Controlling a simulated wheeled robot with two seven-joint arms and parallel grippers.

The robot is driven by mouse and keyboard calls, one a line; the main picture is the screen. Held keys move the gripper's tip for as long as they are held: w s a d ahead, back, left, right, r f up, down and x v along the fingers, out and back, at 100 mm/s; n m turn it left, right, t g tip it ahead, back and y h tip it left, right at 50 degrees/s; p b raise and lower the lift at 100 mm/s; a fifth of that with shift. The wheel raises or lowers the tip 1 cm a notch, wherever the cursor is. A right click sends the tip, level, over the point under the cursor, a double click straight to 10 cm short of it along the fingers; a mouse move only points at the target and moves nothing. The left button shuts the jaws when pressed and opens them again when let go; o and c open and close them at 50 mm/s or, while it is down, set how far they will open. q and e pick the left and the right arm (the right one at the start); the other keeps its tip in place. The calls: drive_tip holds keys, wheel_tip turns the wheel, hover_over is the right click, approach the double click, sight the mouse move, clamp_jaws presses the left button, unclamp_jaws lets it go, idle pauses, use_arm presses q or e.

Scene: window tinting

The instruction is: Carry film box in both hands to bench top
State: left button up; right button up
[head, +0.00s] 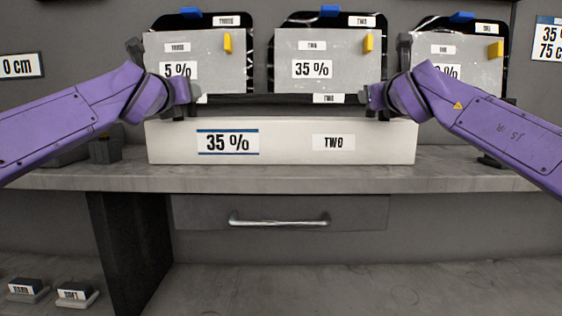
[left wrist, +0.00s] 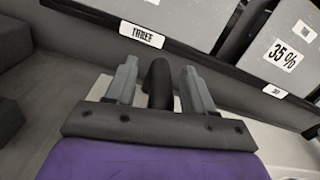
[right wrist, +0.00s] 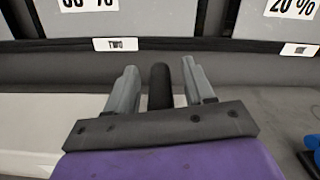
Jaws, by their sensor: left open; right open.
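The film box (head: 285,145) is a long white box with "35 %" and "TWO" labels. It sits level on the bench top (head: 300,178), along the back wall. My left gripper (head: 181,112) is open at the box's top left; my right gripper (head: 375,110) is open at its top right. In the left wrist view a dark rounded upright piece (left wrist: 160,84) stands between the open fingers. A similar dark piece (right wrist: 160,88) stands between the fingers in the right wrist view. I cannot tell whether the fingers touch them.
Grey film sheets marked with percentages (head: 318,60) hang on the wall behind the box. A drawer with a metal handle (head: 279,220) is under the bench. Small labelled blocks (head: 75,292) lie at the lower left. The bench front strip is clear.

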drive_tip(key=shift+s, duration=0.1)
use_arm(q)
drive_tip(key=s, duration=1.2)
drive_tip(key=shift+a, duration=0.15)
use_arm(e)
drive_tip(key=s, duration=1.2)
drive_tip(key=shift+a, duration=0.15)
